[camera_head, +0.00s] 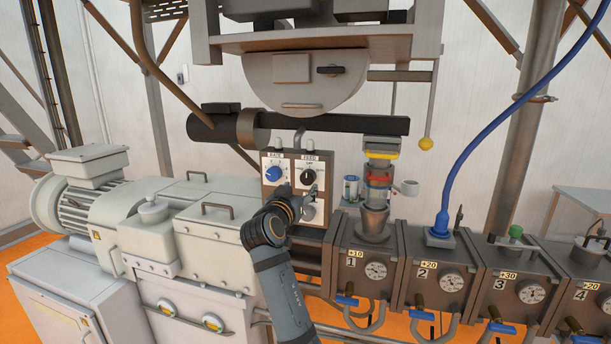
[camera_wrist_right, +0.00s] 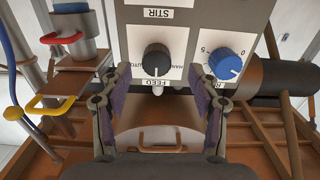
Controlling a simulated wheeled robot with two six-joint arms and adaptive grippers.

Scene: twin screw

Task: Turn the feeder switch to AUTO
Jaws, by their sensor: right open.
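The feeder switch is a black knob (camera_head: 308,176) labelled FEED on a pale control panel (camera_head: 290,158). In the wrist view, which looks upside down, the black knob (camera_wrist_right: 156,60) is just ahead of my right gripper (camera_wrist_right: 158,76). The fingers are open, one to each side of the knob in the picture, with no clear contact. I cannot tell exactly where the knob points. In the head view my right gripper (camera_head: 298,193) is just below the knob. My left gripper is not in view.
A blue RATE knob (camera_head: 273,174) is left of the black one, close to one finger in the wrist view. A STIR label (camera_wrist_right: 157,13) marks another control. A dark horizontal pipe (camera_head: 330,124) runs above the panel. Numbered barrel blocks (camera_head: 437,262) stand right.

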